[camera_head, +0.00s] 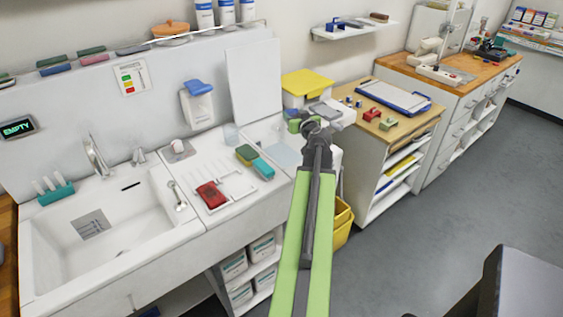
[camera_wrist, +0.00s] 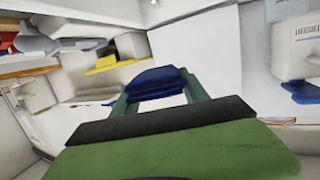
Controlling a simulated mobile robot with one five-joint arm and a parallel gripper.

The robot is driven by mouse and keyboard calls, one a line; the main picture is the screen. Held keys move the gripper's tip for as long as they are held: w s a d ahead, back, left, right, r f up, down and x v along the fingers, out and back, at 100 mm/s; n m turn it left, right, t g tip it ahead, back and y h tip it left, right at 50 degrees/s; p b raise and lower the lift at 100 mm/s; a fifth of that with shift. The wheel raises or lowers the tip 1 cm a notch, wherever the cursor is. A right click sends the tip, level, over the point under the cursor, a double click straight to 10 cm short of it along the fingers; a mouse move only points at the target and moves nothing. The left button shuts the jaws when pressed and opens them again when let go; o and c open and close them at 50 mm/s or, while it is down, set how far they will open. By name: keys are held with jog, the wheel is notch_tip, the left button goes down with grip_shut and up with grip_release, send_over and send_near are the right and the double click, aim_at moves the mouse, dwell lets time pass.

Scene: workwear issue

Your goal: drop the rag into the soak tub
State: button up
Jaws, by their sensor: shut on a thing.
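My gripper (camera_head: 304,124) is held out over the right end of the white counter. In the wrist view, its green fingers are shut on a dark blue folded cloth, the rag (camera_wrist: 156,83). In the head view I cannot make the rag out clearly behind my gripper. A white container with a yellow lid (camera_head: 307,82) stands just behind my gripper, and a yellow bin (camera_head: 342,226) stands on the floor below. I cannot tell which vessel is the soak tub.
A white sink (camera_head: 110,245) is at the left. A red item (camera_head: 211,194) and a teal sponge (camera_head: 263,169) lie on the counter. A blue-topped dispenser (camera_head: 198,104) hangs on the wall. A wooden-topped cabinet (camera_head: 385,135) stands to the right, with open grey floor (camera_head: 450,190) in front.

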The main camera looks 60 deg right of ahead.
jog(key=w, duration=0.1)
jog(key=w+d, duration=0.1)
jog(key=shift+w+d, duration=0.15)
jog(key=shift+w, duration=0.15)
jog(key=shift+s+f, duration=0.1)
jog(key=shift+f, duration=0.1)
notch_tip(320, 180, down, 6)
jog(key=b, duration=0.6)
jog(key=shift+r, duration=0.25)
jog(key=o, duration=1.5)
jog(key=shift+c, duration=0.2)
